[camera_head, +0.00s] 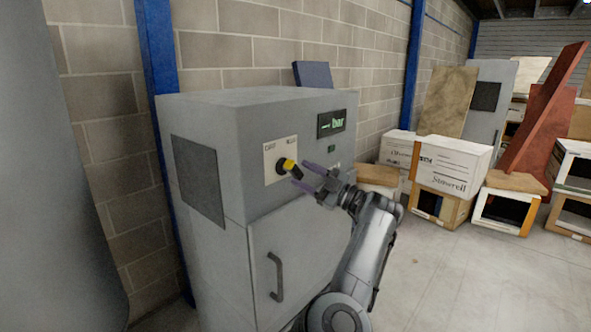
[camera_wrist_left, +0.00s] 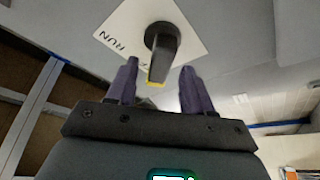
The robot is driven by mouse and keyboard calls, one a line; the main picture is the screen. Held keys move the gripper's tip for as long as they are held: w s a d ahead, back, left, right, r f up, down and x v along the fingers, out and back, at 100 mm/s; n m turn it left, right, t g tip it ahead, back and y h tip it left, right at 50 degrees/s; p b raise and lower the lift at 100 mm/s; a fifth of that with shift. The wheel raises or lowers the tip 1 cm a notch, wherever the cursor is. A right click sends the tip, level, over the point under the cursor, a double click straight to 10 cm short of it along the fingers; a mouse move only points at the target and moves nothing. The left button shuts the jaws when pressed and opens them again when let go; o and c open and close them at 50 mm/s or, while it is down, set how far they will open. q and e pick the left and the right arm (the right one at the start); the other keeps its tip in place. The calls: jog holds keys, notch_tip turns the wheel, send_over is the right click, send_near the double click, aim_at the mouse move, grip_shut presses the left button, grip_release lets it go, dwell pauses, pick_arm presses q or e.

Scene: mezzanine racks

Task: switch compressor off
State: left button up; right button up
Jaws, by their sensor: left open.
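The compressor is a grey cabinet (camera_head: 208,112) standing against the block wall. Its front has a pale switch plate (camera_head: 270,150) with a black rotary knob (camera_head: 281,166) that has a yellow part. In the left wrist view the knob (camera_wrist_left: 162,42) points down the picture, its yellow tip towards my gripper; the word RUN shows on the plate (camera_wrist_left: 122,32) left of it. My left gripper (camera_head: 307,177) is open, its purple fingers just in front of the knob. In the wrist view the fingers stand either side of the knob's lower end, with gaps visible. My right gripper is not in view.
A small dark display (camera_head: 331,123) with green "bar" text is right of the switch. A door handle (camera_head: 276,277) sticks out below. Cartons (camera_head: 452,165), crates (camera_head: 506,209) and leaning boards stand at the right. The floor (camera_head: 480,280) in front of them is clear.

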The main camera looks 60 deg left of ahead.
pick_arm(q)
jog(key=v, duration=0.6)
jog(key=shift+w+d+p, duration=0.2)
jog(key=shift+d+p, duration=0.1)
jog(key=shift+p, duration=0.15)
